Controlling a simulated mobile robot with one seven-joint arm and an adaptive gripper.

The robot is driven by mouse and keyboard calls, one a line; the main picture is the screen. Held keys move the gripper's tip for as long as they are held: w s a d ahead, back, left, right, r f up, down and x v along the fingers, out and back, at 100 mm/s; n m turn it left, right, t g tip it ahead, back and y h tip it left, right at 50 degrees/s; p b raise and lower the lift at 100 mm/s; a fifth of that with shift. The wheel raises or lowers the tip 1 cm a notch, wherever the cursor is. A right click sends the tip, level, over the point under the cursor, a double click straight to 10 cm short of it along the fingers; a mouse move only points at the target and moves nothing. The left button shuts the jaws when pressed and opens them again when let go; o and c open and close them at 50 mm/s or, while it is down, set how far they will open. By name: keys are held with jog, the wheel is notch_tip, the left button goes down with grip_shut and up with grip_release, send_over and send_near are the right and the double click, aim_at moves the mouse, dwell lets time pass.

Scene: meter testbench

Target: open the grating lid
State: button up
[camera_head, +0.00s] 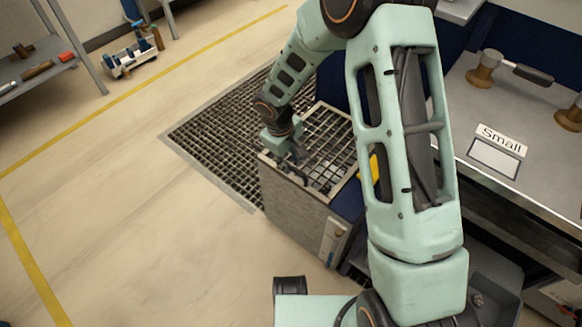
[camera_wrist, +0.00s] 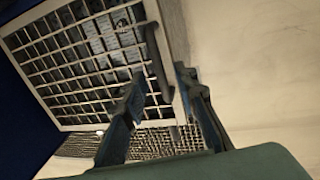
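The grating lid (camera_head: 338,130) is a light metal frame with a grid of bars. It lies on top of a grey box (camera_head: 300,218) and looks shut in the head view. The lid also fills the upper left of the wrist view (camera_wrist: 75,55), with a dark bar handle (camera_wrist: 157,62) along its right side. My gripper (camera_head: 300,172) is low over the lid's near left edge. In the wrist view its two fingers (camera_wrist: 160,76) are apart, one on either side of the handle's lower part. Contact with the handle cannot be told. My arm hides part of the lid's surroundings.
A floor grate (camera_head: 215,140) lies left of the box. A metal bench (camera_head: 460,120) with a "Small" label stands at right. A yellow object (camera_head: 373,168) is beside the lid, partly behind my arm.

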jog(key=shift+w+d+f, duration=0.1)
jog(key=shift+f, duration=0.5)
jog(key=shift+w+d+f, duration=0.1)
jog(key=shift+f, duration=0.5)
grip_shut()
